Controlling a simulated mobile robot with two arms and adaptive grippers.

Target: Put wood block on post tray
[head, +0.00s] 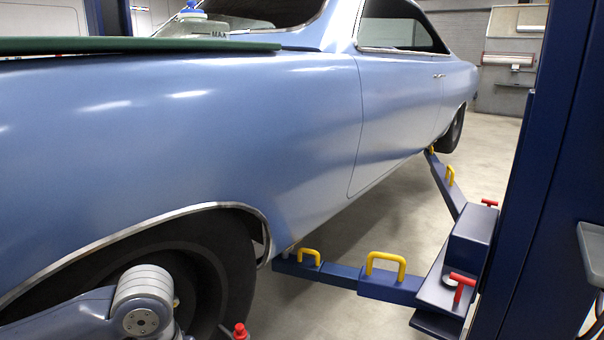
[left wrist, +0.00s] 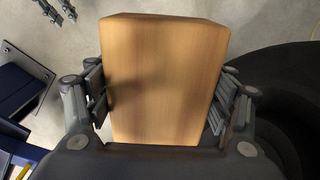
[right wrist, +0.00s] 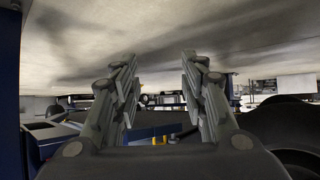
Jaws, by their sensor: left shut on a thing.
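The wood block (left wrist: 165,75) is light brown and fills the middle of the left wrist view. My left gripper (left wrist: 163,98) is shut on it, with one finger against each side. Neither the block nor my grippers show in the head view, where only part of my arm appears at the lower left. The post tray (head: 592,262) seems to be the grey tray at the right edge of the head view, beside the blue post, and it is cut off by the frame. My right gripper (right wrist: 158,62) has its fingers apart with nothing between them.
A blue car (head: 230,120) fills the left of the head view. The blue lift post (head: 545,190) stands at right, with low lift arms (head: 335,273) bearing yellow handles. A green board (head: 130,45) and a bottle (head: 192,22) rest on the car. Floor shows between car and post.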

